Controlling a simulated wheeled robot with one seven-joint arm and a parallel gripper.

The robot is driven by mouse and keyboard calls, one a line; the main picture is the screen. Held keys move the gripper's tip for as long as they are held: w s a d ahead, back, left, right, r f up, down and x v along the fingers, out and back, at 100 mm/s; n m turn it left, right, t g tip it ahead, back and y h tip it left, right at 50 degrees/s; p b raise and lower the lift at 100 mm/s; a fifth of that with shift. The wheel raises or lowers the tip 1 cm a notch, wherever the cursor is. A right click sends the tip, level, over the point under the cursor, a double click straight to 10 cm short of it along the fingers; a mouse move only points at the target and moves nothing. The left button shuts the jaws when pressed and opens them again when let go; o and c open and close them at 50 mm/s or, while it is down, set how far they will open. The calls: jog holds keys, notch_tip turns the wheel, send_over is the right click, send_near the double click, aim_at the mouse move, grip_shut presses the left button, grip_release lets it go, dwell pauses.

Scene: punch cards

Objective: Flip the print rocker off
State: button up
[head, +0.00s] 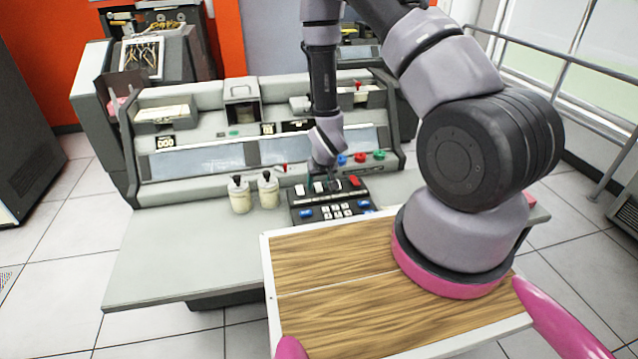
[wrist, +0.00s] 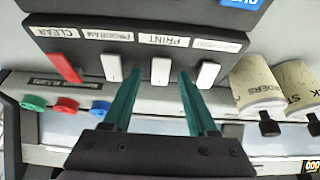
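My gripper (wrist: 160,80) is open and empty, with one teal finger on each side of the print rocker in the picture. I cannot tell whether the fingers touch it or how far above it they are. In the head view my gripper (head: 324,184) is over the rocker row and largely hides the print rocker.
A red CLEAR rocker (wrist: 65,67) and white PROGRAM rocker (wrist: 112,67) are to the left in the wrist view; another white rocker (wrist: 207,74) is to the right. Two cream jars (head: 241,198) stand beside the box. Coloured knobs (head: 360,158) lie behind it. The desk's left side is clear.

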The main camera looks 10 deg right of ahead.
jog(key=v, duration=1)
jog(key=shift+r, duration=0.35)
jog(key=shift+s+r, duration=0.1)
notch_tip(320, 180, up, 25)
jog(key=d+m+y, duration=0.1)
jog(key=d+m, duration=0.2)
jog(key=s+d+r+m+t+y, duration=0.1)
jog(key=s+d+r+t, duration=0.1)
jog(key=s+r, duration=1.4)
jog(key=shift+s+d+r, duration=0.35)
jog(key=shift+d+r, duration=0.1)
jog(key=shift+r, duration=0.2)
